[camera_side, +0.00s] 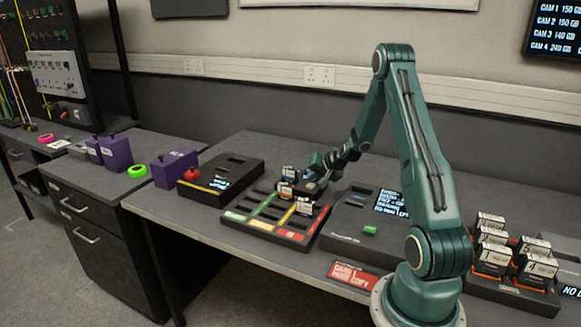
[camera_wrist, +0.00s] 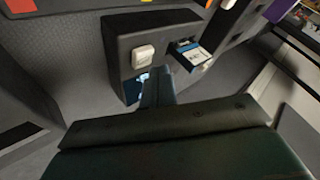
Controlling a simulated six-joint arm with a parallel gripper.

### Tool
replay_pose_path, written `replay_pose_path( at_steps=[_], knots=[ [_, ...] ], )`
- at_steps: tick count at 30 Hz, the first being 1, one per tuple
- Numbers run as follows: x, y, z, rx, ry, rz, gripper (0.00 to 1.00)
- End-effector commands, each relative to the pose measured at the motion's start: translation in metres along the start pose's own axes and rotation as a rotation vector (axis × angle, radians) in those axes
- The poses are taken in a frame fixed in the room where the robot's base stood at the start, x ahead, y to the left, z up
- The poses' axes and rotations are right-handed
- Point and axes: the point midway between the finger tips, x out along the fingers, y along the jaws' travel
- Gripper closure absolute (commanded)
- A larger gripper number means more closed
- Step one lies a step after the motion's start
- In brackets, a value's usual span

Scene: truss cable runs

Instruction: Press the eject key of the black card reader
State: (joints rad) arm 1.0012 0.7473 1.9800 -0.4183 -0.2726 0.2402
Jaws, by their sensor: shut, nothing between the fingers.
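In the wrist view a dark box (camera_wrist: 120,40), apparently the black card reader, stands just beyond my fingertips. A pale rounded key (camera_wrist: 144,55) sits on it. To the right of the key, a blue-and-white card (camera_wrist: 193,57) stands partly out of a slot. A small patch of blue-lit display (camera_wrist: 143,84) shows beside my fingers. My gripper (camera_wrist: 157,80) is shut and empty, its tips just below the key; I cannot tell whether they touch the box. In the side view my gripper (camera_side: 308,180) is low behind the tray, and the box there is hard to make out.
A tray with coloured strips (camera_side: 240,228) holds several cards in front of my gripper. A black unit with a yellow stripe (camera_side: 248,168) stands left, a wide grey unit (camera_side: 335,235) right. Purple boxes (camera_side: 172,170) are farther left. A rack of cards (camera_side: 510,290) stands at the right.

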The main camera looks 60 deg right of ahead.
Motion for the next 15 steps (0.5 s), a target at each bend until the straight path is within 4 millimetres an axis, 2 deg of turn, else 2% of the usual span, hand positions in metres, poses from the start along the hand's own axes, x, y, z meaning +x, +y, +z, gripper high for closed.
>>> replay_pose_path(
  at_steps=[8,15],
  knots=[
    [-0.002,-0.002,-0.002,0.0,0.002,-0.001,1.0],
    [-0.013,-0.01,-0.01,0.0,0.002,-0.001,1.0]
  ],
)
